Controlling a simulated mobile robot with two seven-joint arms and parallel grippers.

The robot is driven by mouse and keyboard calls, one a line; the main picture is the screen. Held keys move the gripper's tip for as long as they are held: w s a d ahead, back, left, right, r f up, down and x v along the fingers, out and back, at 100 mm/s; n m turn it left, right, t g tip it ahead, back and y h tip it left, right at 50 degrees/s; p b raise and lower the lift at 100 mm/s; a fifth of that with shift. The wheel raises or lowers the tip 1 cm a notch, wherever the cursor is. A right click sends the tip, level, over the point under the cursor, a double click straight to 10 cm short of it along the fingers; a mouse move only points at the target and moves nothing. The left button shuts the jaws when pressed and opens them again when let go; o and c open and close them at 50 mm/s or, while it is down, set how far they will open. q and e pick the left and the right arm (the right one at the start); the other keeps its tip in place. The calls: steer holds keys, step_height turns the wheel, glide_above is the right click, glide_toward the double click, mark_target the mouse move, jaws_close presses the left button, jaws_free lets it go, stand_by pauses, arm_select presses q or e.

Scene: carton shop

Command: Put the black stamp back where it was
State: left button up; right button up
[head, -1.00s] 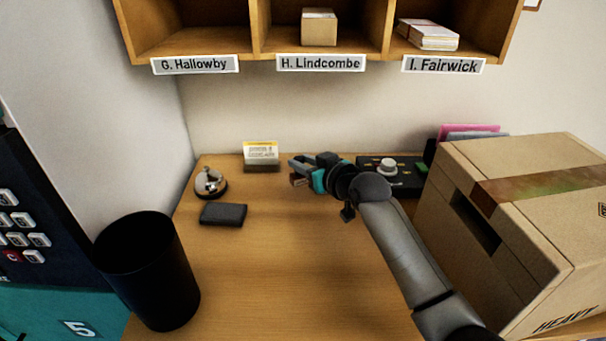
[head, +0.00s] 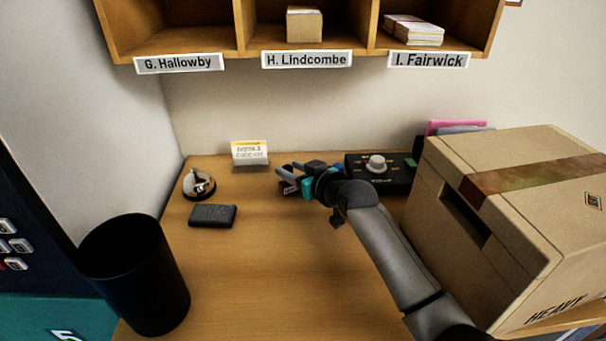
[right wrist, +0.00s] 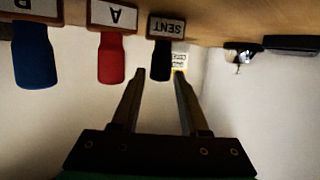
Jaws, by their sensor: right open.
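The black stamp (right wrist: 160,62) has a black handle and a brown base marked SENT. In the upside-down right wrist view it appears upright on the desk, its handle in line with the gap between my fingertips. My right gripper (right wrist: 158,74) is open; I cannot tell how far the handle reaches between the fingers. In the head view my right gripper (head: 284,173) is low over the back of the desk, with a small brown base (head: 288,188) at its fingers. A red stamp (right wrist: 111,60) and a blue stamp (right wrist: 34,55) stand in a row beside the black one. My left gripper is out of view.
A black device with a knob (head: 376,163) and a large carton (head: 530,200) lie to the right. A small sign (head: 250,153), bell (head: 199,184), dark wallet-like item (head: 213,215) and black bin (head: 135,275) are left. The front desk middle is clear.

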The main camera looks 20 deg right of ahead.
steer(key=p+v, duration=0.2)
steer(key=v, duration=1)
